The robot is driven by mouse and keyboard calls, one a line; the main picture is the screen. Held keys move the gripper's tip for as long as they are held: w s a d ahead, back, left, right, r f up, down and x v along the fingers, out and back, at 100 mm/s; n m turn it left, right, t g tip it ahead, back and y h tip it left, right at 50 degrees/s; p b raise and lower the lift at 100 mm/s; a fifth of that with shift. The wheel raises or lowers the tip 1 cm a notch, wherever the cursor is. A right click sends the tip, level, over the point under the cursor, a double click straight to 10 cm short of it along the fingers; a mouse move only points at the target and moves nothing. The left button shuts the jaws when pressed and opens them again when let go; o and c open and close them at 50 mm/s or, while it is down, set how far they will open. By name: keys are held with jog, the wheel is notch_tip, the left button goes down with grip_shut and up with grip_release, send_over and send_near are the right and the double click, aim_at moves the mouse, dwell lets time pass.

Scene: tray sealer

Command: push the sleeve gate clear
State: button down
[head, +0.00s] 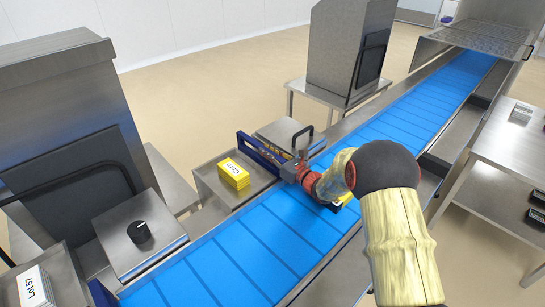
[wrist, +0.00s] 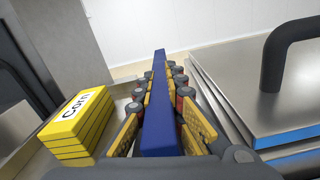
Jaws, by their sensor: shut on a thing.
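A blue bar, which I take to be the sleeve gate (head: 262,151), stands at the left edge of the blue conveyor belt. In the wrist view the bar (wrist: 158,130) runs straight away from me between my fingers. My gripper (head: 296,170) is shut on it, with yellow-padded fingers on both sides in the wrist view (wrist: 161,78). A stack of yellow sleeves marked "Corn" (head: 234,175) sits on a steel shelf left of the bar; it also shows in the wrist view (wrist: 78,125). My arm hides part of the belt and the gate's near end.
A steel lid with a black handle (head: 303,135) lies just beyond the gate. The blue belt (head: 285,225) runs diagonally between steel rails. A black knob (head: 139,232) tops a steel box at lower left. A yellow item (head: 345,198) shows partly under my wrist. Steel tables stand at right.

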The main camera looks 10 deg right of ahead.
jog(key=shift+w+r, duration=0.1)
jog(key=shift+r, duration=0.05)
jog(key=c, duration=2)
grip_release()
jog(key=shift+o, duration=0.8)
jog(key=shift+w+a, duration=0.15)
jog(key=shift+f, duration=0.2)
jog(key=v, duration=1.2)
